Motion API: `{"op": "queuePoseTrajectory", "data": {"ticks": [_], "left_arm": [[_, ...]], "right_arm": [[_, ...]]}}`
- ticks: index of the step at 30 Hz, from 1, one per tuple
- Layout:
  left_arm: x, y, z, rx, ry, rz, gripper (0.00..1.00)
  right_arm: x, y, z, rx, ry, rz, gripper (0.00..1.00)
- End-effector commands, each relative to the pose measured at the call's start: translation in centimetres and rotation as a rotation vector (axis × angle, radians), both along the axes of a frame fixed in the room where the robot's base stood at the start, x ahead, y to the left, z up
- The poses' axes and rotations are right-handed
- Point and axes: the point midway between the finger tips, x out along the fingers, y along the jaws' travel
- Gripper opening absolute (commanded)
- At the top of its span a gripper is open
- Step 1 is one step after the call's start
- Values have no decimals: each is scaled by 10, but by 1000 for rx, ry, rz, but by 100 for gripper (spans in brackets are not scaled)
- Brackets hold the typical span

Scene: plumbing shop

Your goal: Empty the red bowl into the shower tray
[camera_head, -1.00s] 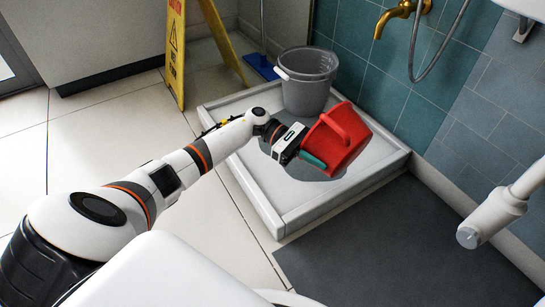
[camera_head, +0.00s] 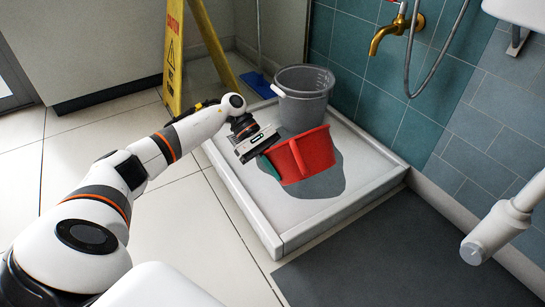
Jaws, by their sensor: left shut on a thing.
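The red bowl (camera_head: 318,151), with a handle on its side, is held low over the white shower tray (camera_head: 258,222). It is tilted, and its inside is hidden from this view. My left gripper (camera_head: 267,158) is shut on the bowl at its left side, with a teal finger against the red wall. A darker grey patch (camera_head: 326,186) that looks like water lies on the tray floor under and around the bowl. My right gripper is not in view.
A grey bucket (camera_head: 304,98) stands in the tray's back corner, behind the bowl. A yellow caution sign (camera_head: 173,58) stands behind my left arm. A brass tap (camera_head: 392,32) and hose (camera_head: 432,68) hang on the teal wall. A dark mat (camera_head: 400,255) lies in front.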

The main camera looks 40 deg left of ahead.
Motion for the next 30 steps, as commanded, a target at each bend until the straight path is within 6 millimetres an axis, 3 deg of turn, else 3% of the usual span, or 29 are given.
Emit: {"op": "queuePoseTrajectory", "data": {"ticks": [1,12,19,30], "left_arm": [[-1,-2,8,29,-14,-2,0],[-5,-11,-15,427,-182,-7,0],[-1,-4,-46,675,-284,-6,0],[2,2,-60,831,-348,1,0]], "right_arm": [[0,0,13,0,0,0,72],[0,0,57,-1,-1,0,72],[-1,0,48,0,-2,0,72],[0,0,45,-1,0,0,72]]}}
